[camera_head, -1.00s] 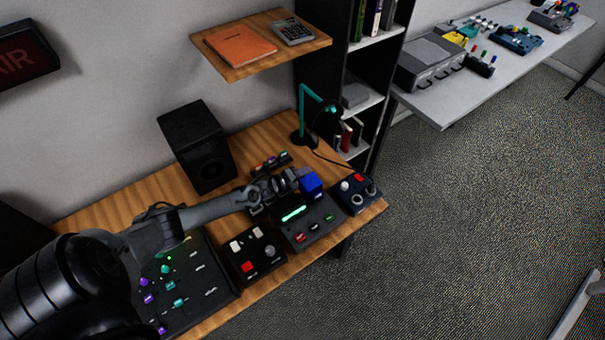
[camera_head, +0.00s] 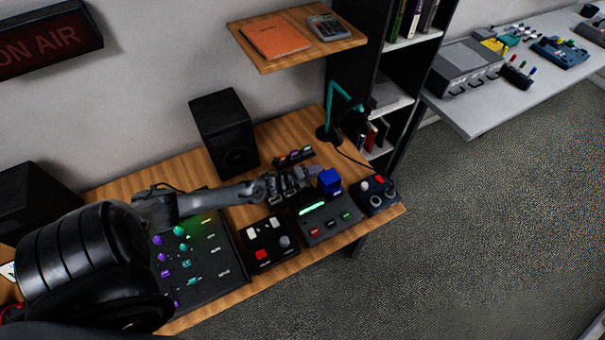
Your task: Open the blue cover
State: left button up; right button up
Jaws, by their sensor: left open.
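The blue cover (camera_head: 329,182) is a small blue box-shaped piece at the back of a dark control panel (camera_head: 335,229) with a lit green bar. It looks closed, though what is under it is hidden. My left gripper (camera_head: 314,178) is open, its fingers pointing right, just left of the cover. I cannot tell whether a fingertip touches it. My right gripper is not in view.
A panel with white and red buttons (camera_head: 264,254) and a larger panel with purple and teal knobs (camera_head: 200,270) lie to the left. A joystick box (camera_head: 375,203) is at the right. A speaker (camera_head: 224,130) and a teal lamp (camera_head: 342,95) stand behind.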

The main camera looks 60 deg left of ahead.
pick_arm(q)
jog(key=shift+p+v, duration=0.4)
jog(key=shift+v, duration=2.35)
